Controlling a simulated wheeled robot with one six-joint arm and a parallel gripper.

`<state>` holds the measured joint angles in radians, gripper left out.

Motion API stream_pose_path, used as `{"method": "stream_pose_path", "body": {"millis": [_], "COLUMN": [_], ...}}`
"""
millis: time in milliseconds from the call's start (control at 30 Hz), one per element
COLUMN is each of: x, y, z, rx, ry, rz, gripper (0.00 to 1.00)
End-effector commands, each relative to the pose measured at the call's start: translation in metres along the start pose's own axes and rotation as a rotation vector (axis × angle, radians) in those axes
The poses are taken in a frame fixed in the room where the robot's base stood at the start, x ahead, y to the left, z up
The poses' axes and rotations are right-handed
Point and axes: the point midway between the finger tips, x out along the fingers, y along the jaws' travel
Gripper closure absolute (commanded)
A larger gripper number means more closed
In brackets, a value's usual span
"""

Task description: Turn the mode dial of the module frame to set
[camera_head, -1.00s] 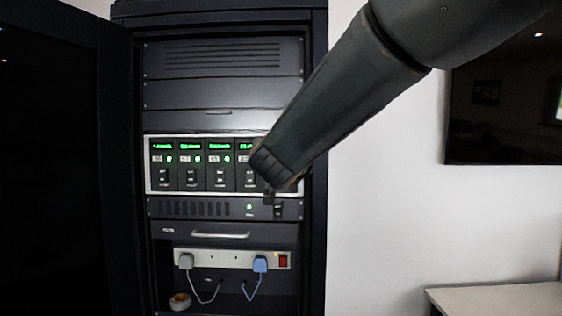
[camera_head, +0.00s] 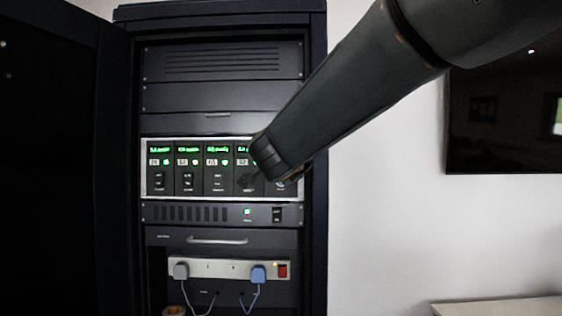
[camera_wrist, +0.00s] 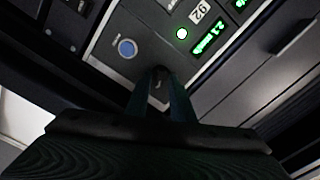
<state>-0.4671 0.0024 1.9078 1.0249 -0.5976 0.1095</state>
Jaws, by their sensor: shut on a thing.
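The module frame (camera_head: 217,197) is a silver-edged row of dark modules with green displays in the rack. My gripper (camera_head: 248,182) is at its right part and hides some of the modules there. In the wrist view, my gripper (camera_wrist: 160,78) has its two fingers close together, shut on a small dark part at the panel face. I take this to be the mode dial; the fingers hide most of it, and its setting cannot be read. A round blue button (camera_wrist: 127,48) is beside the fingers, and a lit green lamp (camera_wrist: 182,34) is on the other side.
Below the frame are a vented panel with a switch (camera_head: 276,215), a drawer handle (camera_head: 217,240) and a power strip (camera_head: 220,268) with plugs. The open rack door (camera_head: 50,160) stands at the left.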

Motion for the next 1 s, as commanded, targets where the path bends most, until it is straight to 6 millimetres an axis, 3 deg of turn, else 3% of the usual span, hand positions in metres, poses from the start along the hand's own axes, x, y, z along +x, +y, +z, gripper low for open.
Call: {"method": "stream_pose_path", "body": {"millis": [467,500,533,833,1000], "x": [0.0,0.0,0.0,-0.001,-0.017], "y": [0.001,0.001,0.001,0.0,-0.001], "z": [0.001,0.001,0.001,0.0,0.001], "rx": [0.016,0.016,0.016,0.016,0.018], "ry": [-0.001,-0.001,-0.001,-0.001,-0.002], "rz": [0.001,0.001,0.001,0.0,-0.002], "gripper": [1.0,0.77,0.73,0.73,0.73]}}
